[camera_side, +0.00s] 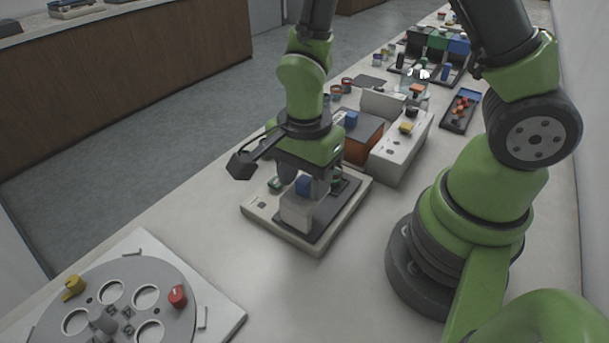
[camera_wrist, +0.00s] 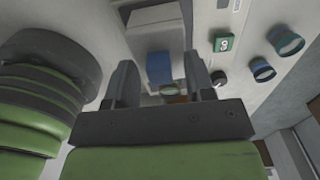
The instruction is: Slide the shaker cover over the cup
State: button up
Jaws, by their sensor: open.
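The shaker (camera_side: 262,217) is a cream base with a dark top plate, at the middle of the side view. A pale boxy cover (camera_side: 296,213) with a blue handle (camera_side: 304,186) sits on it; the cover also shows in the wrist view (camera_wrist: 153,32). My gripper (camera_side: 306,190) is open, pointing down over the cover. In the wrist view the blue handle (camera_wrist: 158,68) lies between my open fingers (camera_wrist: 161,82), and I cannot tell whether they touch it. A small round brownish thing (camera_wrist: 174,98), possibly the cup, shows beyond the handle, mostly hidden.
A green display (camera_wrist: 224,43) and black knob (camera_wrist: 218,78) are on the shaker's edge. Two jars (camera_wrist: 285,40) stand beside it. An orange-fronted box (camera_side: 362,148) and a white machine (camera_side: 400,150) stand close behind. A grey disc (camera_side: 165,270) is front left; bare bench lies between.

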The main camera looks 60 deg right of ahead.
jog(key=shift+c, duration=0.2)
grip_shut()
jog(key=shift+d, duration=4.15)
jog(key=shift+o, duration=0.2)
grip_release()
notch_tip(320, 180, up, 10)
